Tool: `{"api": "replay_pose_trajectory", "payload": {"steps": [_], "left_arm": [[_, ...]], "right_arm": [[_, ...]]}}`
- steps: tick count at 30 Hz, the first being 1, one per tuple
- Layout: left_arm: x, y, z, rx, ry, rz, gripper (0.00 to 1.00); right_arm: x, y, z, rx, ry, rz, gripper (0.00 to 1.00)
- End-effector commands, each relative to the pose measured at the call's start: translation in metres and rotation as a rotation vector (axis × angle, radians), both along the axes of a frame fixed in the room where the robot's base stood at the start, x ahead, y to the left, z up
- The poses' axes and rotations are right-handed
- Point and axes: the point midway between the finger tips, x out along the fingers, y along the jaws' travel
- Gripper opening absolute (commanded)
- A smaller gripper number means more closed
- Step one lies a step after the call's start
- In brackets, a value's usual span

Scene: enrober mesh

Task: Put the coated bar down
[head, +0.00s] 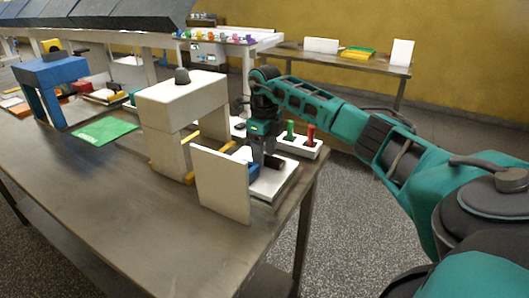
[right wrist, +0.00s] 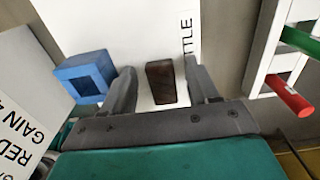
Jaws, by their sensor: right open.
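The coated bar (right wrist: 160,82) is a small dark brown block in the right wrist view. It lies on a white plate (right wrist: 128,28) with black lettering, of which "TTLE" shows. My right gripper (right wrist: 163,92) is open, with one finger on each side of the bar and a visible gap on both sides. In the head view my right gripper (head: 263,163) points down over the white plate (head: 285,184) at the table's right end, and the dark bar (head: 275,162) shows beside the fingers. My left gripper is not in view.
A blue block with a square opening (right wrist: 85,76) stands left of the fingers. A white upright panel (head: 221,184) stands in front of the plate. A white arch (head: 180,100) is to the left. A white rack with green and red handles (head: 311,134) stands behind right.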

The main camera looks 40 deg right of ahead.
Motion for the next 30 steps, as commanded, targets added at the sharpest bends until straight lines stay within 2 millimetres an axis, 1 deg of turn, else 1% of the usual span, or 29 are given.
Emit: {"api": "replay_pose_trajectory", "payload": {"steps": [5,12,16,21,30], "left_arm": [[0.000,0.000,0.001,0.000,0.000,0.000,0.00],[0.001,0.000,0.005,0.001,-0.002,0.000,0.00],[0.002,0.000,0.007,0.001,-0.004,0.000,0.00],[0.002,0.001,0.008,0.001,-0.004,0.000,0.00],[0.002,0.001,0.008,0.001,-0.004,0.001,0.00]], "right_arm": [[0.001,0.000,0.031,-0.001,-0.007,0.001,0.60],[0.001,0.000,0.084,0.000,-0.006,0.000,0.60],[0.001,0.000,0.104,-0.001,-0.005,0.000,0.60],[0.001,0.000,0.117,0.000,-0.002,0.000,0.60],[0.001,0.000,0.119,0.000,-0.001,0.000,0.60]]}}
